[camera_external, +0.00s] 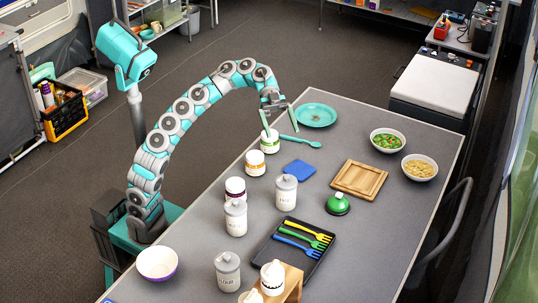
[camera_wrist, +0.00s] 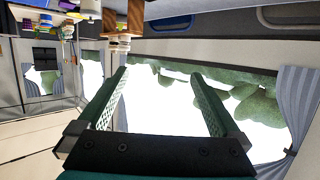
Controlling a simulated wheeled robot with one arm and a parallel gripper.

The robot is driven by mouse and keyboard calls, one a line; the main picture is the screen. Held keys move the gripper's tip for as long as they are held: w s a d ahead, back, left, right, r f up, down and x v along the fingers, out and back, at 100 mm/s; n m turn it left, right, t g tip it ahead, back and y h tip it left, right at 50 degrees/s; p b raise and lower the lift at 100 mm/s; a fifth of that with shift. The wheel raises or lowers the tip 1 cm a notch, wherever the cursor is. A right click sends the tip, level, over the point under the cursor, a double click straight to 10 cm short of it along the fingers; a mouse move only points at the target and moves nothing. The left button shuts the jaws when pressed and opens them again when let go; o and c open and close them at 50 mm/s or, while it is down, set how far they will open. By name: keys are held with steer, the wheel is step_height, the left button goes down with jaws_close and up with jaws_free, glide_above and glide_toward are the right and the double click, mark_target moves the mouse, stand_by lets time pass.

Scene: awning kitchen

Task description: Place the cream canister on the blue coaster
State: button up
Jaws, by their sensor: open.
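The blue coaster (camera_external: 299,169) lies flat and bare near the table's middle. Several pale canisters stand upright: one (camera_external: 286,193) just below the coaster, one (camera_external: 235,218) to its left, one (camera_external: 228,272) near the front, and a whiter one (camera_external: 272,278) by a wooden stand. I cannot tell for sure which is the cream canister. My gripper (camera_external: 281,124) is open above the table's far left part, beyond the coaster. Its spread fingers also show in the wrist view (camera_wrist: 160,74), with nothing between them.
A green-banded jar (camera_external: 269,140) stands by my left fingertip, near a teal spoon (camera_external: 301,141) and plate (camera_external: 316,115). Jars (camera_external: 255,163) (camera_external: 235,190) line the left edge. A cutting board (camera_external: 359,180) and a black fork tray (camera_external: 275,252) lie nearby.

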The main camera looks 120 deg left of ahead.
glide_toward(289, 195)
steer(key=p+x, duration=0.1)
steer(key=x, duration=0.5)
steer(key=p+x, duration=0.1)
steer(key=x, duration=0.2)
steer(key=shift+w+d+f+p, duration=0.15)
steer(key=shift+w+f+p, duration=0.15)
steer(key=shift+f, duration=0.15)
steer(key=shift+s, duration=0.1)
steer(key=c, duration=1.4)
steer(key=shift+c, duration=0.2)
steer(key=shift+r, duration=0.1)
